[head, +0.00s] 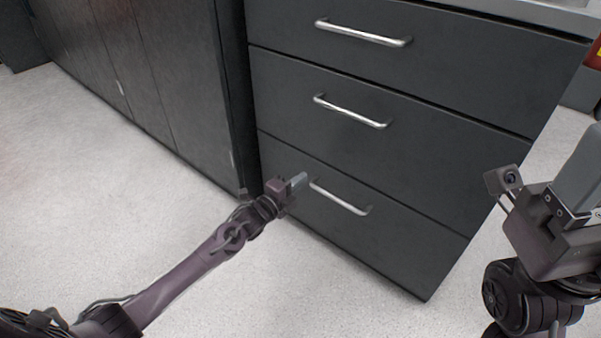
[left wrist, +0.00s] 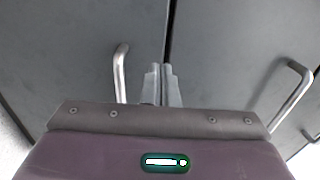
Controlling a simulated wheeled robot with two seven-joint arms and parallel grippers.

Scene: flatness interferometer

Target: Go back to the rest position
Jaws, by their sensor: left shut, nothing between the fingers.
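My left gripper (head: 299,180) is low in front of the dark drawer cabinet, just left of the lowest drawer's handle (head: 340,198). In the left wrist view its two grey fingers (left wrist: 163,72) are together with nothing between them. A handle (left wrist: 121,72) stands to their left, apart from them. A second handle (left wrist: 290,100) is at the right. My right gripper (head: 583,180) is at the right edge of the head view, partly cut off. A grey finger of it shows, but its opening does not.
The three-drawer cabinet (head: 400,170) looks closed, with a middle handle (head: 350,111) and a top handle (head: 362,34). Dark cupboards (head: 150,80) run along the left. The pale floor (head: 90,190) is clear at the left and front. Something red (head: 596,55) is at the right edge.

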